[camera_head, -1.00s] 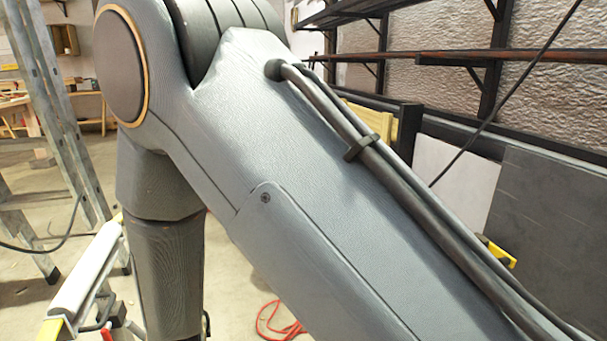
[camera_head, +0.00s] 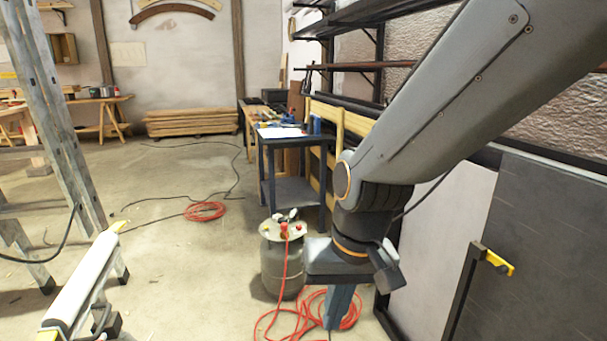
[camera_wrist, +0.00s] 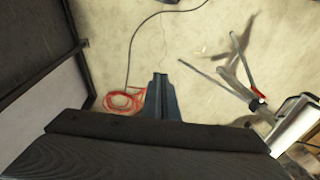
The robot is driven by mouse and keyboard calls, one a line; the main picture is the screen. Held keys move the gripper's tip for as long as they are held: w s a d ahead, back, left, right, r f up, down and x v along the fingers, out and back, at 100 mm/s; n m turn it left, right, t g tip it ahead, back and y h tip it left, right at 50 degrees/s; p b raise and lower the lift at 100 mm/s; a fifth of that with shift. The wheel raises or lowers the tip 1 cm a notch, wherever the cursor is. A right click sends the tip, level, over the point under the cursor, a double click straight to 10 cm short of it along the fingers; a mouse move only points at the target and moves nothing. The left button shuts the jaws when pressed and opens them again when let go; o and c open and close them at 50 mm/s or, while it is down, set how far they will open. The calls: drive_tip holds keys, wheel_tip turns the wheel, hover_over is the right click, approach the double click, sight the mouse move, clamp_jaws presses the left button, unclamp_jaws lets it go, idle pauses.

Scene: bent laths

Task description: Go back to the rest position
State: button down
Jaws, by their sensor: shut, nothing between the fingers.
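My gripper (camera_head: 338,322) hangs below my wrist at the lower middle right of the head view. Its blue-grey fingers point down and are empty. In the wrist view my gripper (camera_wrist: 160,80) shows as two narrow fingers close together, shut with nothing between them, over the bare concrete floor. My arm reaches in from the upper right of the head view and bends down at the wrist.
A grey tank (camera_head: 282,268) stands just left of my gripper, with a red hose (camera_head: 268,322) coiled below. A dark workbench (camera_head: 268,175) is behind. Leaning panels (camera_head: 545,240) are at right, a ladder (camera_head: 62,130) at left. Floor between is open.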

drive_tip(key=s+d+r+n+g+h, duration=0.1)
drive_tip(key=s+d+r, duration=0.1)
drive_tip(key=s+d, duration=0.4)
drive_tip(key=d+r+m+p, duration=0.2)
drive_tip(key=d+r+p, duration=0.6)
drive_tip(key=p, duration=0.8)
drive_tip(key=shift+w+d+r+m+h+p, duration=0.2)
drive_tip(key=shift+r+m+h+p, duration=0.1)
drive_tip(key=shift+p, duration=0.05)
drive_tip(key=shift+a, duration=0.1)
